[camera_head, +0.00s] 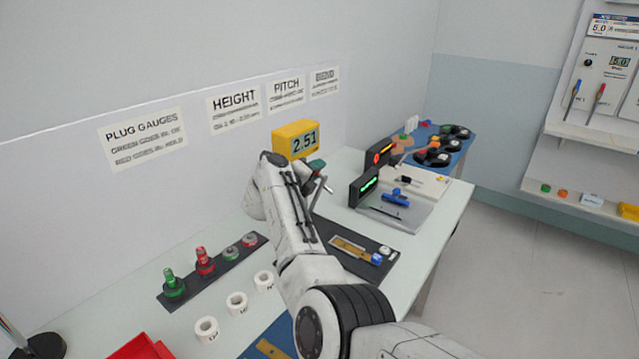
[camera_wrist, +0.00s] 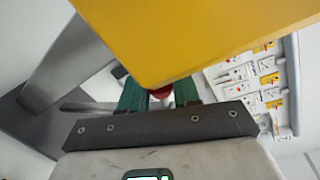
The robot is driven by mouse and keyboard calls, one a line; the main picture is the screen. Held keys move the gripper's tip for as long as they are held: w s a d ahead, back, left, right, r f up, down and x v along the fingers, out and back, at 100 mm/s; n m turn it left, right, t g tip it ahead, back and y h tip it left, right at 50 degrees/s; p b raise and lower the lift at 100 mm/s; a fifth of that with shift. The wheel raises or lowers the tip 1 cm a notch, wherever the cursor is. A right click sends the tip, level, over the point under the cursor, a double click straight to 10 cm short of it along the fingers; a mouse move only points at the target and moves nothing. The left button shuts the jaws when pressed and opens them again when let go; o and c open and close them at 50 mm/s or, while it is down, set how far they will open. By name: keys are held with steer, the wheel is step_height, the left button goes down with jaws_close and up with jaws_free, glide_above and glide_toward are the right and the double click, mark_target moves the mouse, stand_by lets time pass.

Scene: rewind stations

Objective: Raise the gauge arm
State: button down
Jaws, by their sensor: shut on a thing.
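The yellow gauge (camera_head: 295,139) stands at the back of the table near the wall, and its display reads 2.51. My arm covers the lower part of its stand in the head view. My gripper (camera_head: 318,172) is just below and to the right of the yellow body. In the wrist view, the yellow body (camera_wrist: 190,35) fills the top, above my green fingers (camera_wrist: 160,95). The fingers are shut on a small red knob (camera_wrist: 160,91), mostly hidden. A grey column (camera_wrist: 70,65) rises to the left.
Red and green plug gauges (camera_head: 205,260) stand on a dark strip at left, with white rings (camera_head: 237,303) in front. A dark mat with a brass-coloured plate (camera_head: 347,247) lies right of my arm. A black display (camera_head: 366,184) stands beyond.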

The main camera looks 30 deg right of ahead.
steer(key=shift+w+a, duration=0.2)
steer(key=shift+w, duration=0.15)
steer(key=shift+r, duration=0.1)
steer(key=c, duration=0.9)
jaws_free()
steer(key=shift+w, duration=0.15)
steer(key=shift+o, duration=0.2)
steer(key=v, duration=1)
steer(key=shift+s+a+p, duration=0.25)
steer(key=shift+a+p, duration=0.05)
steer(key=shift+p, duration=0.1)
